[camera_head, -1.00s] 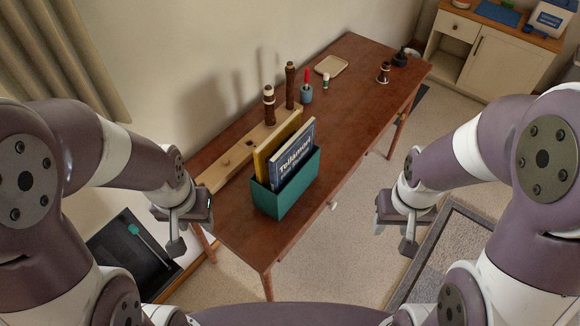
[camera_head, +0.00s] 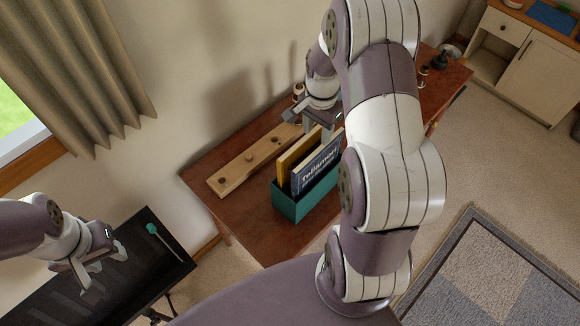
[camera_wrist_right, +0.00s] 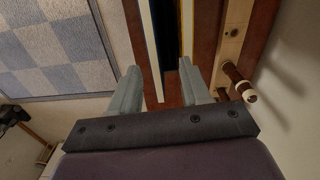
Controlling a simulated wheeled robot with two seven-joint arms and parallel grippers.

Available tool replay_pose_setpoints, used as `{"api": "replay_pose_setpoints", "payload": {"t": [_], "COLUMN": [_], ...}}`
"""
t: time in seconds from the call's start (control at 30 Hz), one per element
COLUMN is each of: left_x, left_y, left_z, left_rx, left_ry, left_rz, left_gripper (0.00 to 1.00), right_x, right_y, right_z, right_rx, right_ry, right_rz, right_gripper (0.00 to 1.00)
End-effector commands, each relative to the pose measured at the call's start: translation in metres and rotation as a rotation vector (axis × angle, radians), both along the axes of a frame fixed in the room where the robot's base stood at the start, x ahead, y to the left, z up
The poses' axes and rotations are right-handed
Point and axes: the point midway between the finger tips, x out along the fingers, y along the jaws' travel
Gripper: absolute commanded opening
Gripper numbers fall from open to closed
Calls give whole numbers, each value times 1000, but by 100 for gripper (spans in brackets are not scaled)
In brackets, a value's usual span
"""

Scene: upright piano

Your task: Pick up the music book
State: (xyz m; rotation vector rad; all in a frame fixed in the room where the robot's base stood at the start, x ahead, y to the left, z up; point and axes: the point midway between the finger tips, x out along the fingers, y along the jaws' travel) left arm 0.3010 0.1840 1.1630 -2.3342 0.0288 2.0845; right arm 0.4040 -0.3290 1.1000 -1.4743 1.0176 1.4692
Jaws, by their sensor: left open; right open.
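A dark blue music book (camera_head: 318,168) with pale lettering stands upright in a green box (camera_head: 290,203) on the wooden table, beside a yellow book (camera_head: 291,153). Their lower parts are hidden in the box. My right gripper (camera_head: 314,118) is open and empty above the far end of the books, partly hidden by its own arm. In the right wrist view its two fingers (camera_wrist_right: 157,85) are spread, with narrow upright edges of the books (camera_wrist_right: 166,40) showing beyond and between them. My left gripper (camera_head: 107,270) is open and empty at the lower left, over a black stand.
The table (camera_head: 240,225) has a wooden board with holes (camera_head: 240,170) behind the box, against the wall. Small dark objects (camera_head: 440,60) stand at its far right end. A black music stand (camera_head: 160,270) is at the left. A rug (camera_head: 500,275) lies at right.

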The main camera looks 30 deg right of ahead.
Motion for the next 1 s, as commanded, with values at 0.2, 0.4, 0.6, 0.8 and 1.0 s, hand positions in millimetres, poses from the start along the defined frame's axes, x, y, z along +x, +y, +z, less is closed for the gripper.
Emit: {"api": "replay_pose_setpoints", "payload": {"t": [0.2,0.4,0.6,0.8,1.0], "left_x": [0,0,0,0,0], "left_y": [0,0,0,0,0], "left_z": [11,21,39,48,46], "left_rx": [0,0,0,0,0], "left_ry": [0,0,0,0,0], "left_rz": [0,0,0,0,0], "left_gripper": [43,43,43,43,43], "right_x": [-4,-3,-4,-3,-3], "right_y": [1,1,-1,-3,-3], "right_z": [-24,-65,-89,-123,-128], "right_rx": [5,4,4,4,2], "right_ry": [14,9,11,8,5], "right_rz": [-52,-50,-50,-49,-49], "right_gripper": [47,47,47,47,47]}}
